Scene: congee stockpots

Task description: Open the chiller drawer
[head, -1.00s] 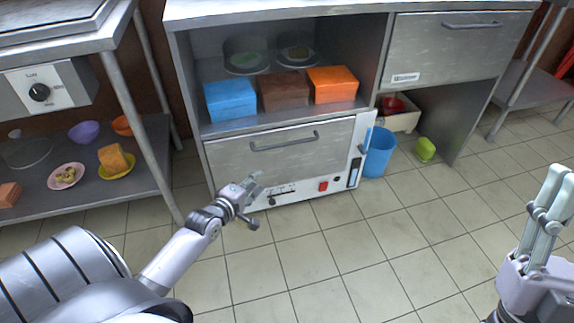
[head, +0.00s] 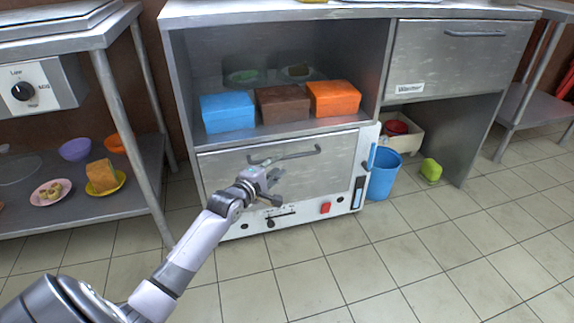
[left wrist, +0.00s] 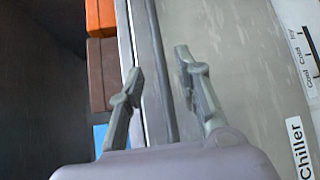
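The chiller drawer (head: 325,178) is a grey metal front low in the cabinet, under the open shelf. It looks shut. Its bar handle (head: 300,155) runs across near its top edge. My left gripper (head: 268,178) is in front of the drawer, close to the left part of the handle. In the left wrist view the drawer front (left wrist: 240,60) bears a "Chiller" label (left wrist: 302,148). My left gripper (left wrist: 158,62) is open there, its fingers apart on either side of the dark handle bar (left wrist: 163,95); contact cannot be told. My right gripper is out of view.
Blue (head: 228,112), brown (head: 283,105) and orange (head: 334,98) boxes stand on the shelf above. A "Warmer" drawer (head: 460,55) is at the upper right. A blue bin (head: 383,175) stands right of the chiller. A metal table (head: 100,35) is at the left. The floor in front is clear.

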